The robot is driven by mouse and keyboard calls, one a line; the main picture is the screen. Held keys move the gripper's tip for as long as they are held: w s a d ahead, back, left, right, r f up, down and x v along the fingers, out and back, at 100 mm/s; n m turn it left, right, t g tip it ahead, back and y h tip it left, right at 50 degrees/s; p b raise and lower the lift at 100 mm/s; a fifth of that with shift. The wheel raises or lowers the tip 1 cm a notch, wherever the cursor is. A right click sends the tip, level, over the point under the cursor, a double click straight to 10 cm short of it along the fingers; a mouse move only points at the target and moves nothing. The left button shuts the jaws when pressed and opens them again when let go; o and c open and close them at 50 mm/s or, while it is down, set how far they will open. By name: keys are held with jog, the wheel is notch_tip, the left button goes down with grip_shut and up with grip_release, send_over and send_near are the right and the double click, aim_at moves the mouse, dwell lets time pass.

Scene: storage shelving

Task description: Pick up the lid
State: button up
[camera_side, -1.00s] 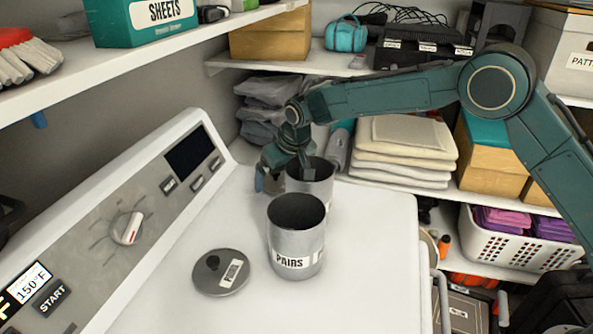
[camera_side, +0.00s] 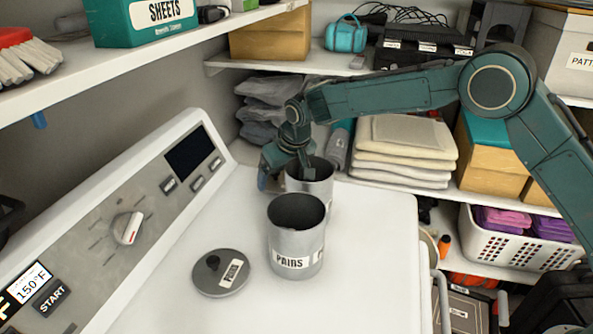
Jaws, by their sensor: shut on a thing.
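The lid (camera_side: 207,281) is a round grey disc with a black knob and a small white label. It lies flat on the white machine top, left of the front grey canister (camera_side: 297,240), which is open and marked "PAIRS". My gripper (camera_side: 287,166) is away from the lid, up at the rear grey canister (camera_side: 318,190). One finger reaches into its mouth and the other is outside on the left, so it appears shut on the canister's wall. The exact contact is partly hidden by the gripper.
The machine top (camera_side: 372,250) is clear right of the canisters. A control panel (camera_side: 110,215) rises on the left. Folded towels (camera_side: 405,150) and bagged items stand on the shelf behind. A white basket (camera_side: 515,245) is at the right, and a shelf overhangs at upper left.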

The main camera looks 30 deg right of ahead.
aim_at(283, 182)
notch_tip(283, 182, up, 20)
dwell(0.7)
dwell(0.5)
jog(key=shift+s, duration=0.1)
jog(key=s+f+n, duration=0.1)
jog(key=s+f, duration=0.4)
jog(key=s, duration=0.7)
jog(key=shift+s+d, duration=0.15)
jog(key=shift+s, duration=0.1)
jog(key=shift+f, duration=0.2)
jog(key=shift+f, duration=1.05)
jog(key=shift+f, duration=0.15)
dwell(2.2)
